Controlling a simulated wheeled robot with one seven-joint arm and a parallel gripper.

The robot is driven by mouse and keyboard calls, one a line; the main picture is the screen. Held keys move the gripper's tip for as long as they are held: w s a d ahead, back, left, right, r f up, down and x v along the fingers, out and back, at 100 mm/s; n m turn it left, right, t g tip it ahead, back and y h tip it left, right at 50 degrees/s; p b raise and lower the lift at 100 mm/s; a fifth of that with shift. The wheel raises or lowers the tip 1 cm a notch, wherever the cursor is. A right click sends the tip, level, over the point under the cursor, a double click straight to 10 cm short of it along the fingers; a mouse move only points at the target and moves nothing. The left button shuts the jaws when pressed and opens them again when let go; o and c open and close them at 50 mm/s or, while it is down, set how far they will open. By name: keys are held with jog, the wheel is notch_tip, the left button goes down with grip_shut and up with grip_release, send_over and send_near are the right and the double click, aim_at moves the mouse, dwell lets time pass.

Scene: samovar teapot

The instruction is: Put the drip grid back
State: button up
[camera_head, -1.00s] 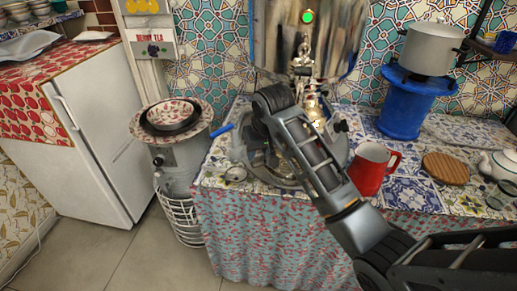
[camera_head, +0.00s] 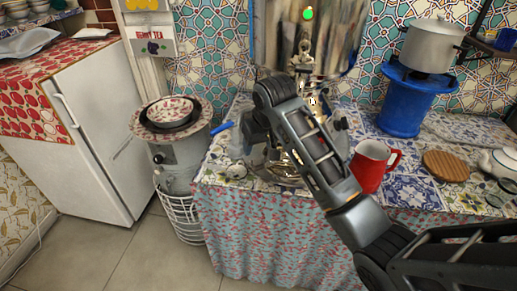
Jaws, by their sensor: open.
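The large metal samovar (camera_head: 303,42) stands at the back of the tiled table, with its brass tap facing me. Shiny metal parts (camera_head: 284,172) show low in front of it, partly behind my arm. I cannot tell whether the drip grid is among them. A small round metal item (camera_head: 236,171) lies at the table's front left edge. My forearm crosses in front of the samovar. My gripper (camera_head: 262,156) hangs low over the table, left of the tap, mostly hidden by my arm. It is open, and nothing is visibly held in it.
A red jug (camera_head: 371,166) stands close to the right of my arm. Further right are a round wooden board (camera_head: 446,166), a white teapot (camera_head: 500,163) and a blue stand (camera_head: 404,105) bearing a grey pot (camera_head: 430,47). A blue-handled item (camera_head: 222,127) is at the left edge.

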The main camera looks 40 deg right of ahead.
jog(key=p+v, duration=0.1)
jog(key=v, duration=1)
jog(key=shift+r, duration=0.2)
jog(key=s+a+f+t+y, duration=0.1)
jog(key=s+a+f+t, duration=0.2)
jog(key=s+a+f, duration=0.4)
jog(key=s+a+f+t+y, duration=0.15)
jog(key=s+a+f, duration=0.25)
jog(key=a+f, duration=0.4)
jog(key=s+r+n+t, duration=0.1)
jog(key=s+r, duration=0.3)
jog(key=s, duration=0.5)
jog(key=s+r+n+t, duration=0.1)
jog(key=s+r+t, duration=0.2)
jog(key=s, duration=0.6)
jog(key=s+a+r+n+t, duration=0.1)
jog(key=s+r+n+t, duration=0.1)
jog(key=s+r, duration=0.3)
jog(key=s+h, duration=0.1)
jog(key=s, duration=0.3)
